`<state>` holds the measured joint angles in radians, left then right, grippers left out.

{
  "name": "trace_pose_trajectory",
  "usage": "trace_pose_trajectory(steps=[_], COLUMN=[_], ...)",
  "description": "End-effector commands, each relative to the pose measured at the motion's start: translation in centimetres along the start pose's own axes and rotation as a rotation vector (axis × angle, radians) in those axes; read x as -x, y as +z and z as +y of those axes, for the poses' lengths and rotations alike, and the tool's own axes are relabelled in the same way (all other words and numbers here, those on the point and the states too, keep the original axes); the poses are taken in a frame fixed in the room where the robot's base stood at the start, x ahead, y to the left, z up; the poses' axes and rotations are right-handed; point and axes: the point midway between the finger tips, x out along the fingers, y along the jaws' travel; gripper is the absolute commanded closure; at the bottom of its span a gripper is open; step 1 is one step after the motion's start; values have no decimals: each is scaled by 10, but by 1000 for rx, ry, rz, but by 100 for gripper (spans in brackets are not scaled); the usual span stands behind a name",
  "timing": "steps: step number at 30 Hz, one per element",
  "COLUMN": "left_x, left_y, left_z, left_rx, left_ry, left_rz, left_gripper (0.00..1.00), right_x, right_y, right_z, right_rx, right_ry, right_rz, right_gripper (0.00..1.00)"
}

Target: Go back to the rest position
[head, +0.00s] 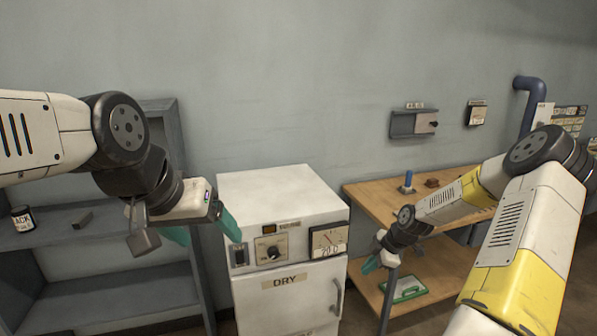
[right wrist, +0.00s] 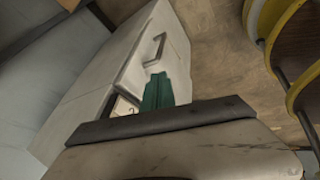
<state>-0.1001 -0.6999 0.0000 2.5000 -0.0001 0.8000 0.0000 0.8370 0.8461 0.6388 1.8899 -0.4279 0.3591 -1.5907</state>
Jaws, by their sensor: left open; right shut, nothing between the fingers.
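My left gripper (head: 204,231) is in the head view, left of and in front of the white drying cabinet (head: 285,185). Its two teal fingers are apart, with nothing seen between them. My right gripper (head: 371,264) is low in the head view, just right of the cabinet's front and beside the wooden bench. Its teal fingers also show in the right wrist view (right wrist: 158,92), where they are together and empty, with the cabinet door and handle (right wrist: 157,50) behind them. Part of the right gripper is hidden by its own wrist in the head view.
The cabinet, marked DRY, stands between a grey shelf (head: 88,215) on the left and a wooden bench (head: 362,196) on the right. A black jar (head: 22,219) is on the shelf.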

Motion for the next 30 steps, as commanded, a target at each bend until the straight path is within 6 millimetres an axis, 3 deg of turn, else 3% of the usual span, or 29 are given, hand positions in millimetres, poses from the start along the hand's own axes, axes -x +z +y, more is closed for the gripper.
trace_pose_trajectory(steps=[1,8,14,18,24,30], left_x=[0,0,0,0,0,0], left_y=[0,0,0,0,0,0], left_z=[0,0,0,0,0,0], left_rx=[0,0,0,0,0,0], left_ry=[0,0,0,0,0,0], left_rz=[0,0,0,0,0,0], left_gripper=[22,22,22,22,22,22], right_x=[21,108,186,237,298,334], right_y=[-13,-62,-108,-140,-180,-208], right_z=[1,-11,-33,-58,-106,-158], right_rx=[-22,-250,-491,-681,-970,-1233], right_ry=[-12,-10,83,173,291,333], right_rz=[-44,-212,-299,-303,-215,-59], right_gripper=[100,100,100,100,100,100])
